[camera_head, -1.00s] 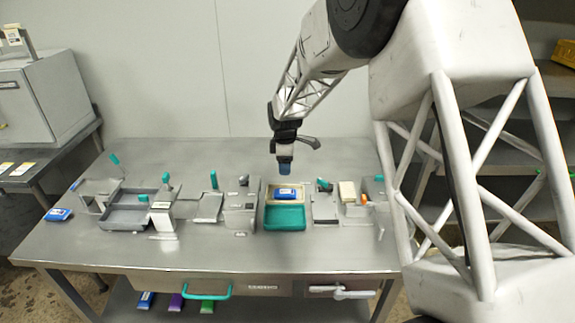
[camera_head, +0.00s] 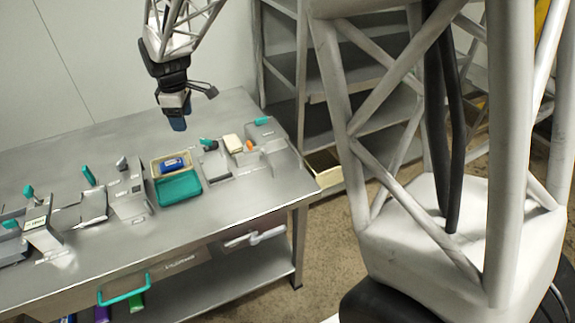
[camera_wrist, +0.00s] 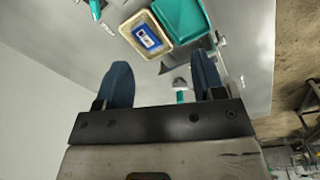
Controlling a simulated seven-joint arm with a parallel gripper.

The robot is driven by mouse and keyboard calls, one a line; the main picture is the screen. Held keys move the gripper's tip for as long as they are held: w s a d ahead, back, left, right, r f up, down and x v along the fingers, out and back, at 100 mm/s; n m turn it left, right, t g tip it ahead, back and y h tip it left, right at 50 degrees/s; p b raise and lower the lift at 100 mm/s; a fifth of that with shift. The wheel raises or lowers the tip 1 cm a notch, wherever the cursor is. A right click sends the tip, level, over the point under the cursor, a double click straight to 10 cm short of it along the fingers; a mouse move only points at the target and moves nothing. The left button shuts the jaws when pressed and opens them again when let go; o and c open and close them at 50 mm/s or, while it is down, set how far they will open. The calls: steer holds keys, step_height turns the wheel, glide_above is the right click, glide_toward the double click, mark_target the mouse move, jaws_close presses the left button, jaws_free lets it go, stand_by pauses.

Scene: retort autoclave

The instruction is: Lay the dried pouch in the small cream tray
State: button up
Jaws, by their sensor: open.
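A blue pouch with a white label (camera_head: 172,164) lies in the small cream tray (camera_head: 157,172) on the steel table. The pouch (camera_wrist: 146,37) also shows inside the cream tray (camera_wrist: 129,32) in the wrist view. My gripper (camera_head: 178,125) is above the table, behind and above the tray, apart from both. In the wrist view its two blue fingers (camera_wrist: 158,82) stand wide apart with nothing between them.
A teal tray (camera_head: 179,188) sits directly in front of the cream tray. Metal fixtures with teal handles (camera_head: 88,176) stand to the left. A cream block (camera_head: 233,143) and an orange piece (camera_head: 250,145) are to the right. The table's front strip is clear.

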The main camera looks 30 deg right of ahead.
steer(key=s+d+r+m, duration=0.2)
steer(key=s+d+m, duration=0.2)
steer(key=s, duration=0.8)
steer(key=s+d+r+m+t, duration=0.1)
steer(key=s+d+m, duration=0.3)
steer(key=s, duration=0.9)
steer(key=s+d+r+m+t, duration=0.1)
steer(key=s+d+r+m, duration=0.3)
steer(key=s, duration=0.9)
steer(key=shift+d+m, duration=0.2)
steer(key=shift+m, duration=0.5)
steer(key=shift+r, duration=0.1)
